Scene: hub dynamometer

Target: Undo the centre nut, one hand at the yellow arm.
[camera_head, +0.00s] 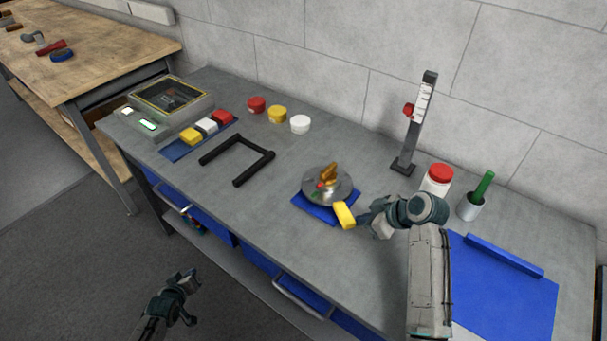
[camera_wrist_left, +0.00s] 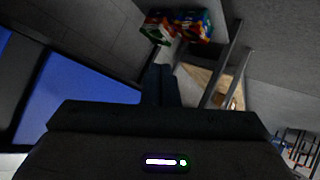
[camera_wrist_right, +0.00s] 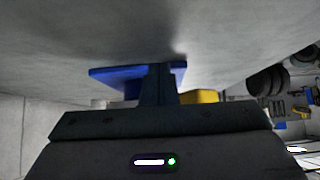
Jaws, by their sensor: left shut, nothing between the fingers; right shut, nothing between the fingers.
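The round metal hub (camera_head: 342,196) sits on a blue base plate (camera_head: 318,212) in the middle of the bench. A gold-brown centre nut (camera_head: 329,174) stands on top of it. The yellow arm (camera_head: 344,215) sticks out at the hub's front right, and a yellow part shows in the right wrist view (camera_wrist_right: 203,96). My right gripper (camera_head: 364,217) is shut and empty just right of the yellow arm; I cannot tell whether they touch. The blue plate also shows in the right wrist view (camera_wrist_right: 115,78). My left gripper (camera_head: 192,279) is shut and empty, in front of the bench and over the floor.
Red (camera_head: 257,104), yellow (camera_head: 277,114) and white (camera_head: 300,124) caps stand behind a black U-shaped frame (camera_head: 240,160). An upright gauge (camera_head: 409,150), red-lidded jar (camera_head: 437,178) and green-handled cup (camera_head: 471,207) stand behind my right arm. A blue mat (camera_head: 510,295) lies at right.

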